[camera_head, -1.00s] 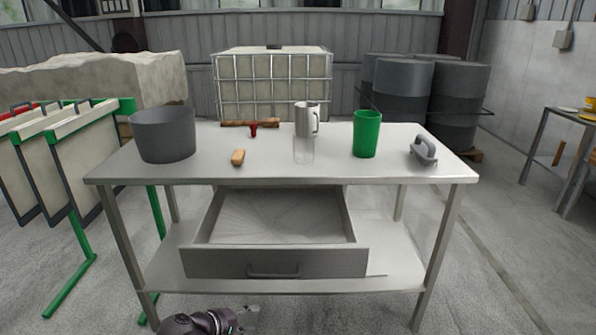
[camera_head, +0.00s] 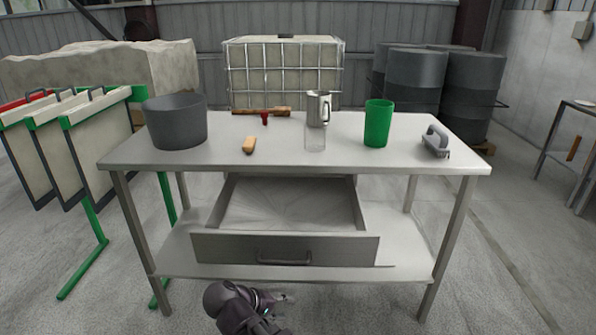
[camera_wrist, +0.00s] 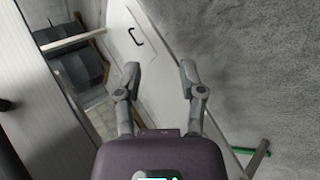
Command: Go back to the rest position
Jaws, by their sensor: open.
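My gripper shows in the wrist view (camera_wrist: 158,85) with its two fingers spread apart and nothing between them. In the head view my arm end (camera_head: 245,305) is low in front of the steel table (camera_head: 400,160), below the open drawer (camera_head: 285,248). The gripper's fingertips (camera_head: 285,298) are small and hard to make out in the head view.
Framed panels (camera_head: 70,140) on green legs stand at left.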

